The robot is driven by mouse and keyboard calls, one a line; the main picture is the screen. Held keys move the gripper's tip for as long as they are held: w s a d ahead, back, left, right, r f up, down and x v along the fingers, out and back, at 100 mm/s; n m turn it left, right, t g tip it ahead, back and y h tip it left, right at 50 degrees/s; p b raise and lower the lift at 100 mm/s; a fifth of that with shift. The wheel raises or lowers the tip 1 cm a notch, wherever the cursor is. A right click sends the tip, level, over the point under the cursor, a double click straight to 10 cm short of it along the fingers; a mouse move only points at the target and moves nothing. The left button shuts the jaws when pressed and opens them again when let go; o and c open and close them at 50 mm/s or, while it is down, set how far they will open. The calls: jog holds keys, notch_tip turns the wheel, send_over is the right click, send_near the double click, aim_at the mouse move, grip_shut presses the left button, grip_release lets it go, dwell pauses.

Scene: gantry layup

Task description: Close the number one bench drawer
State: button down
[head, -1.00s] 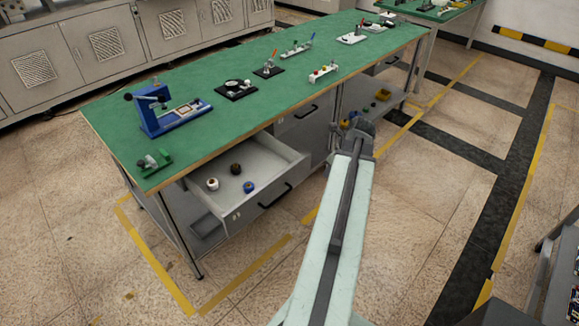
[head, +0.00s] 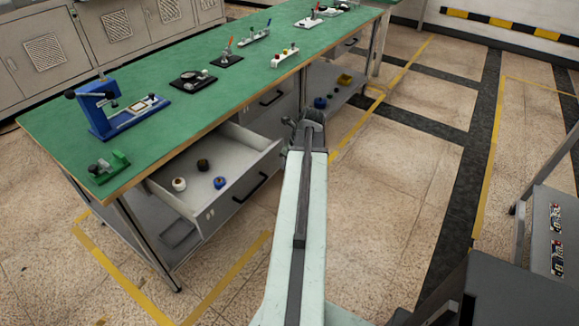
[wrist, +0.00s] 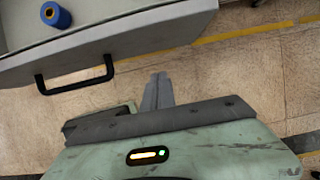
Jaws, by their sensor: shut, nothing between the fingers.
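The open bench drawer (head: 232,199) sticks out from under the green-topped bench (head: 200,105), near its left end. It has a grey front with a small label, too small to read, and a black bar handle (head: 250,188). The handle also shows in the wrist view (wrist: 75,84), upper left. A white roll (head: 179,184), a dark brown roll (head: 203,164) and a blue roll (head: 220,182) lie inside. My gripper (head: 303,122) is shut and empty, just right of the drawer's front corner. In the wrist view its fingertips (wrist: 158,80) are together, right of the handle and apart from it.
Another closed drawer (head: 272,96) sits beside the open one. A blue press (head: 105,110) and several small fixtures stand on the bench top. A lower shelf (head: 335,95) holds small parts. The floor between is free.

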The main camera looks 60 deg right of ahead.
aim_at(277, 159)
jog(key=shift+w+d+p, duration=0.15)
jog(key=shift+w+p, duration=0.5)
jog(key=shift+w, duration=1.4)
